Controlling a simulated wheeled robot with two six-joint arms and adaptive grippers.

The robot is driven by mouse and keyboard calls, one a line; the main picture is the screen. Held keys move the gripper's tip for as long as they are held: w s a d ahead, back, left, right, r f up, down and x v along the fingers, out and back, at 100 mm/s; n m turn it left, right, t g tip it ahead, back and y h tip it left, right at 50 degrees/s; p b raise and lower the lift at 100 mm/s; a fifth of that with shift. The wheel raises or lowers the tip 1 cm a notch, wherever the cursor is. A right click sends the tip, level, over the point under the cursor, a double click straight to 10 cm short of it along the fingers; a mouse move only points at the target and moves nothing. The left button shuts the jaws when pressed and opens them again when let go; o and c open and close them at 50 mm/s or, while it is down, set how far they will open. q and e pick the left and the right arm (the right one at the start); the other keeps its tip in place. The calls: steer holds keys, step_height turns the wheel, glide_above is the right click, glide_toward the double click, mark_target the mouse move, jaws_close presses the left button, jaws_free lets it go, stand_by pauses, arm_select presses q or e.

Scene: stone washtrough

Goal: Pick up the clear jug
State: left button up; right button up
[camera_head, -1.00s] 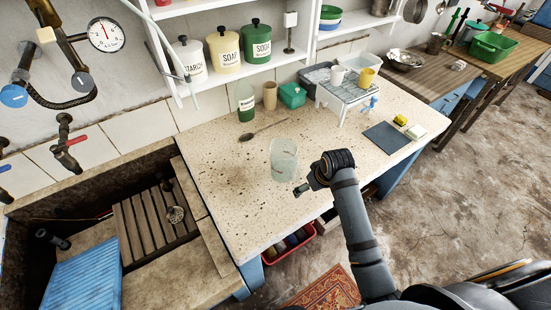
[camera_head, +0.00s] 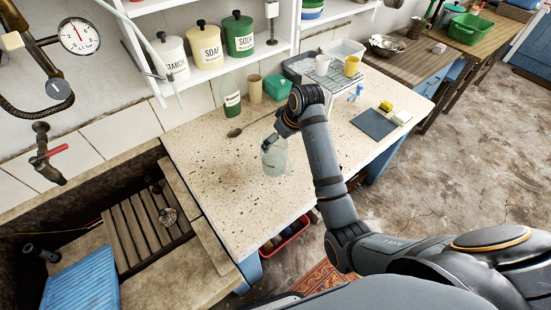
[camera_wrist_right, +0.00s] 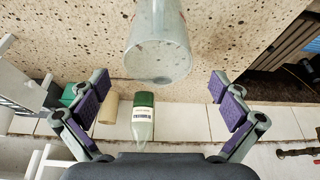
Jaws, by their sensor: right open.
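The clear jug (camera_head: 274,161) stands on the speckled stone counter (camera_head: 205,165) in the head view. My right gripper (camera_head: 268,146) is at the jug's upper part, and my wrist and arm come over from its right. In the right wrist view the jug (camera_wrist_right: 158,45) shows large, lying ahead of and roughly centred between the two spread fingers of my right gripper (camera_wrist_right: 158,82). The gripper is open with nothing between its pads. Whether a finger touches the jug cannot be told. My left gripper is not in view.
A spoon (camera_head: 235,132) lies left of the jug. A wire rack (camera_head: 335,77) with cups stands right. The sink (camera_head: 125,220) is at left.

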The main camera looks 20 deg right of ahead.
mark_target(276, 145)
steer(key=p+x, duration=0.1)
steer(key=x, duration=0.4)
steer(key=shift+w+d+f, duration=0.1)
steer(key=shift+w+f, duration=0.1)
steer(key=shift+s, duration=0.1)
steer(key=c, duration=1.4)
